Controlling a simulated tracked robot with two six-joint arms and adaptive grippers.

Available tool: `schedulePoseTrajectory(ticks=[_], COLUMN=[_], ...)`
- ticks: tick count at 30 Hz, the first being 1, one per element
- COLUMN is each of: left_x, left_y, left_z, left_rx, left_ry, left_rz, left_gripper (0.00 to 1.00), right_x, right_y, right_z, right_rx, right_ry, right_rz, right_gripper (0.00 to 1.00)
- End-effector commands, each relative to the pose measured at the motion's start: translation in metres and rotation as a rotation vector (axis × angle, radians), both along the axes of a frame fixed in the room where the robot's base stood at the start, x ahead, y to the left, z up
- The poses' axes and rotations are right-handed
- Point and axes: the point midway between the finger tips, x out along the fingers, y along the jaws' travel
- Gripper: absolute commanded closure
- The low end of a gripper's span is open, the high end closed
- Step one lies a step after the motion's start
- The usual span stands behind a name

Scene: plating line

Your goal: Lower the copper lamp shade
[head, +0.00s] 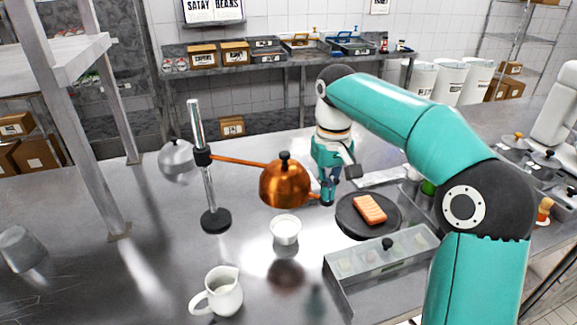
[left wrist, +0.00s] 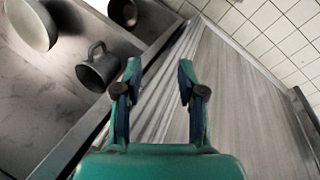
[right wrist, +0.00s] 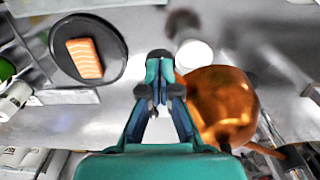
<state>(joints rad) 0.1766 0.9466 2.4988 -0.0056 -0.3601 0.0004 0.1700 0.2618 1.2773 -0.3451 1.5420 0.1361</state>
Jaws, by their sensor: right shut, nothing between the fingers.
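The copper lamp shade (head: 284,186), a dome with a black knob on top, hangs on a copper arm from an upright pole (head: 207,180) with a black base. It is held above the counter. A short copper handle sticks out from its right side. My right gripper (head: 327,196) is just right of the shade, near the handle; I cannot tell if they touch. In the right wrist view the right gripper (right wrist: 160,68) is shut and empty, with the shade (right wrist: 225,98) beside it. My left gripper (left wrist: 159,72) is open and empty in the left wrist view, away from the lamp.
A black plate (head: 347,222) with a salmon piece (head: 370,209) lies to the right, behind a clear-lidded container (head: 375,268). A white jug (head: 222,292) stands in front. The left counter is mostly clear.

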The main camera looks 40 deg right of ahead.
Motion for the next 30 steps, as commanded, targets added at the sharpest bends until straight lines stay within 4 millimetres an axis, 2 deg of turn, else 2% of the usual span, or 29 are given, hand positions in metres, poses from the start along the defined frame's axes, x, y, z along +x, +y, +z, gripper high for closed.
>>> schedulePoseTrajectory(ticks=[30], left_x=[0.000], left_y=[0.000], left_z=[-0.031], left_rx=[0.000], left_ry=[0.000], left_rz=[0.000], left_gripper=[0.60], right_x=[0.000], right_y=[0.000], right_z=[-0.043], right_rx=[0.001], right_ry=[0.002], right_rz=[0.000], right_gripper=[1.00])
